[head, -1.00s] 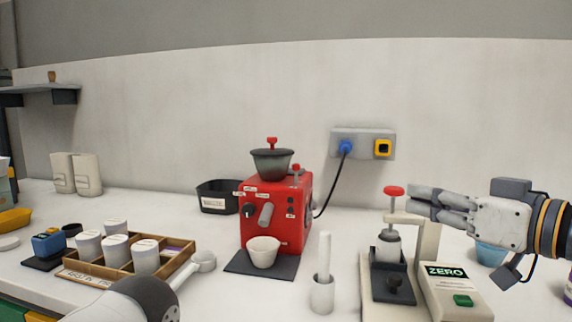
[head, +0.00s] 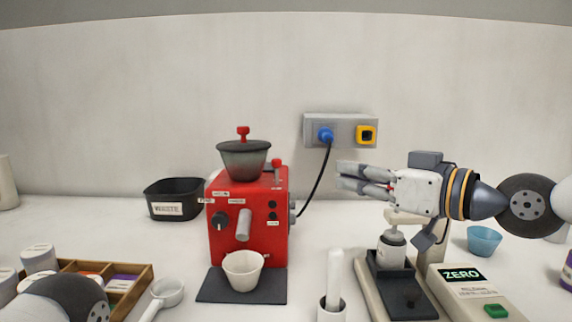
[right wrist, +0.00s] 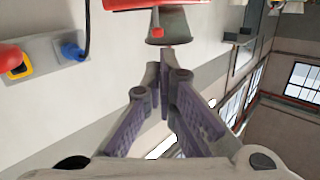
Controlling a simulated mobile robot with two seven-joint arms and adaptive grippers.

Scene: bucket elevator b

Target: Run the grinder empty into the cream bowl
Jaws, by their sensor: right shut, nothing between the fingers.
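The red grinder (head: 262,208) stands mid-counter with a grey lidded hopper (head: 244,158) on top; its hopper also shows in the right wrist view (right wrist: 172,20). The cream bowl (head: 243,271) sits upright on the dark mat under the grinder's grey spout (head: 243,225). My right gripper (head: 345,178) is shut and empty, pointing left toward the grinder, apart from it, in front of the wall socket. It also shows in the right wrist view (right wrist: 166,60). My left arm shows only in part at lower left; its gripper is out of view.
A blue plug (head: 326,135) sits in the wall socket beside a yellow switch (head: 366,134); its cable runs down to the grinder. A white tamping stand (head: 435,250), a scale reading ZERO (head: 461,274) and a blue cup (head: 484,240) stand right. A black waste bin (head: 174,199) stands left.

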